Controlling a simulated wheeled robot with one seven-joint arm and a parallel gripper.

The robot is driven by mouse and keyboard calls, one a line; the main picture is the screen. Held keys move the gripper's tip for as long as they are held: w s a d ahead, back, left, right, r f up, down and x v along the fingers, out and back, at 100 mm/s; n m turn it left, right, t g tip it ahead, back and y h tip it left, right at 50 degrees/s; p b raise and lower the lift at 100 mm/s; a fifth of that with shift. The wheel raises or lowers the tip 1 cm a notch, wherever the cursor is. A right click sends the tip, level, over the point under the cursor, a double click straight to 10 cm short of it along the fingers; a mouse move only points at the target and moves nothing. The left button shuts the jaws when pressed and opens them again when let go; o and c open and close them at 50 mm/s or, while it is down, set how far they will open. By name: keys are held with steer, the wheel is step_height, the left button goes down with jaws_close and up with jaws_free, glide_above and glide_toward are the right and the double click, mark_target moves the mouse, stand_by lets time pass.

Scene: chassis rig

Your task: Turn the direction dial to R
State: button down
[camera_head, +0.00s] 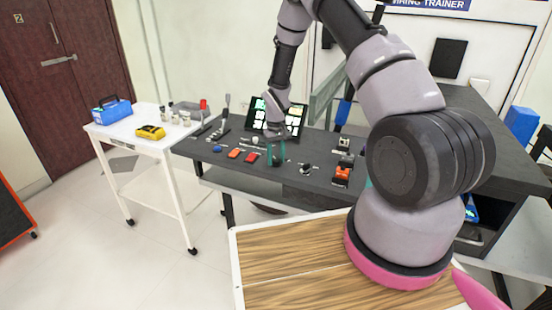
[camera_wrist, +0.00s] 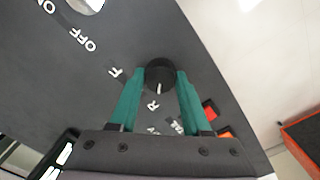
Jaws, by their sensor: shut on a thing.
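The direction dial (camera_wrist: 157,71) is a round black knob on the dark panel, in the upper middle of the wrist view. Its white pointer mark faces down in the picture, roughly toward the printed R (camera_wrist: 153,105). Another letter, apparently an F, is printed to the left of the knob. My gripper (camera_wrist: 161,77) has its two green fingers on either side of the knob, closed on it. In the head view my gripper (camera_head: 277,156) is low over the dark bench top, and it hides the dial there.
The dark bench (camera_head: 325,180) carries red rockers (camera_head: 235,153), a blue button (camera_head: 217,149), another black knob (camera_head: 305,168) and an orange-black switch (camera_head: 342,175). A lit screen (camera_head: 290,120) stands behind my gripper. A white cart (camera_head: 140,145) with a blue toolbox (camera_head: 111,110) is at left.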

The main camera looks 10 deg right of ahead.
mark_target(276, 159)
stand_by(0.4)
steer(key=shift+c, duration=1.8)
jaws_free()
step_height(276, 159, up, 11)
